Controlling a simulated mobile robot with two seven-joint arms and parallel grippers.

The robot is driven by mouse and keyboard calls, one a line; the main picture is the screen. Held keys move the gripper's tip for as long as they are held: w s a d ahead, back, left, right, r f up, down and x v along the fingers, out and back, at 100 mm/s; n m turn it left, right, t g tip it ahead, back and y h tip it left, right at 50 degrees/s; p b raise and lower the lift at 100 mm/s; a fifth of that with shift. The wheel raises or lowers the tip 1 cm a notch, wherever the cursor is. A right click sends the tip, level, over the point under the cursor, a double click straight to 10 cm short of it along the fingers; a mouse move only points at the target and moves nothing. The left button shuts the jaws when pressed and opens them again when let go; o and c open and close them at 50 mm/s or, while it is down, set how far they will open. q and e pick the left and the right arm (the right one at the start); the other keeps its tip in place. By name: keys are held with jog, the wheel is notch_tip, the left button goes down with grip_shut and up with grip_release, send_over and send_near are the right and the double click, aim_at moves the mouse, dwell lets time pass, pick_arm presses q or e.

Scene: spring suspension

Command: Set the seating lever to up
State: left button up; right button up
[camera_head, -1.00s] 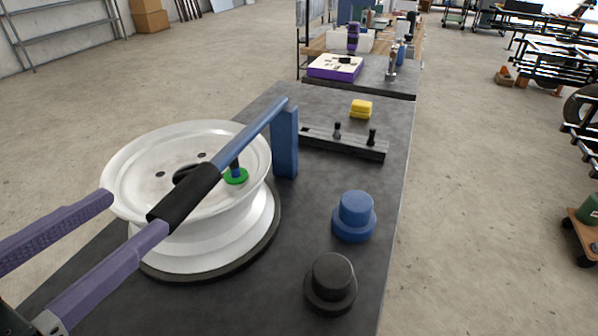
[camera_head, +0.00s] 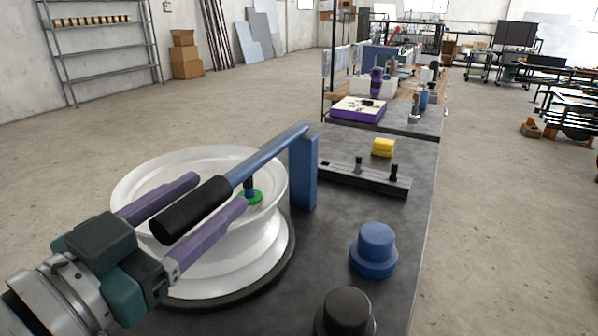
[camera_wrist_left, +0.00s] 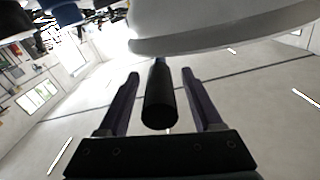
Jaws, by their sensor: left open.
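The seating lever is a blue bar (camera_head: 262,158) with a black grip (camera_head: 190,210). It runs from the top of a blue post (camera_head: 303,175) down toward the lower left, over a white wheel rim (camera_head: 150,180). A green disc (camera_head: 250,197) on a short dark stem hangs below the bar. My left gripper (camera_head: 219,190) is open, with one purple finger on each side of the lever. In the left wrist view the grip (camera_wrist_left: 160,95) lies between the open fingers (camera_wrist_left: 160,72), with a gap on both sides. My right gripper is not in view.
A blue stepped knob (camera_head: 374,250) and a black one (camera_head: 345,314) stand right of the rim on the dark table (camera_head: 420,215). Behind them are a black rail (camera_head: 350,179) with two pegs and a yellow block (camera_head: 383,147). Open floor lies right of the table.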

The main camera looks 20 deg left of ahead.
pick_arm(q)
jog(key=shift+w, duration=0.2)
grip_shut()
dwell(0.5)
dwell(0.9)
